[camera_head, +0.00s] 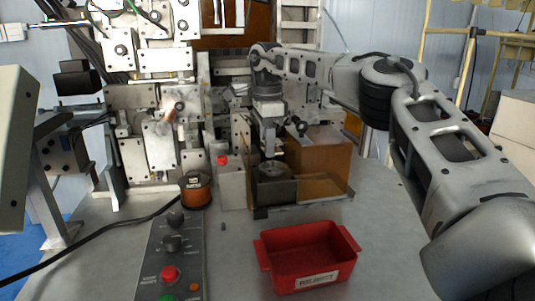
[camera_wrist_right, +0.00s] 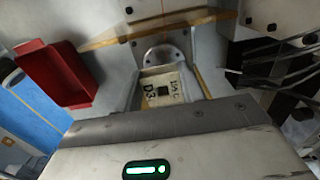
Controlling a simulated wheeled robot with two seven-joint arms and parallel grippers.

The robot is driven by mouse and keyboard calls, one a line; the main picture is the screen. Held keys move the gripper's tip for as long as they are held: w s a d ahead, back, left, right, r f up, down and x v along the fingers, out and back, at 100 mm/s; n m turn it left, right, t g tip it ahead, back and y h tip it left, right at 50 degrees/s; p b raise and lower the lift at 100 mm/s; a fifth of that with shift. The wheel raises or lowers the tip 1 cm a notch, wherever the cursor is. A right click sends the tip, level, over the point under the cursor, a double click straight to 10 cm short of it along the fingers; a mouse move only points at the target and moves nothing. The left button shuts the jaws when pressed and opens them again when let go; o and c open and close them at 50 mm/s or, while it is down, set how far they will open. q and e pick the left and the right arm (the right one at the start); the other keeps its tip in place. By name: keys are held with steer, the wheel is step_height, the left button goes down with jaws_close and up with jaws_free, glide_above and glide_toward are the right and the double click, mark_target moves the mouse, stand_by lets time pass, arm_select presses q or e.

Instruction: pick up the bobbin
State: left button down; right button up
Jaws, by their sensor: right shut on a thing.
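My right gripper (camera_head: 268,140) points straight down over a dark block with a round top (camera_head: 272,172), in front of an amber box. Its jaws are shut on a small pale piece, which I take for the bobbin (camera_wrist_right: 160,88). In the right wrist view the bobbin has a cream face with dark lettering and a small dark square in the middle. In the head view the fingers and block mostly hide it. I cannot tell whether it still touches the block. My left gripper is not in view.
A red reject bin (camera_head: 306,258) stands at the table's front. A copper-coloured spool (camera_head: 196,190) and a control panel with knobs (camera_head: 172,255) are to the left. The amber box (camera_head: 325,160) stands close beside the gripper. Winder machinery (camera_head: 155,110) fills the back left. The table's right side is clear.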

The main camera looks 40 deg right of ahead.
steer(key=s+a+r+b, duration=0.3)
steer(key=s+a+r, duration=0.5)
steer(key=s+r, duration=0.1)
steer(key=shift+s+a+r+b, duration=0.2)
steer(key=shift+s+a+b, duration=0.2)
steer(key=shift+s, duration=0.35)
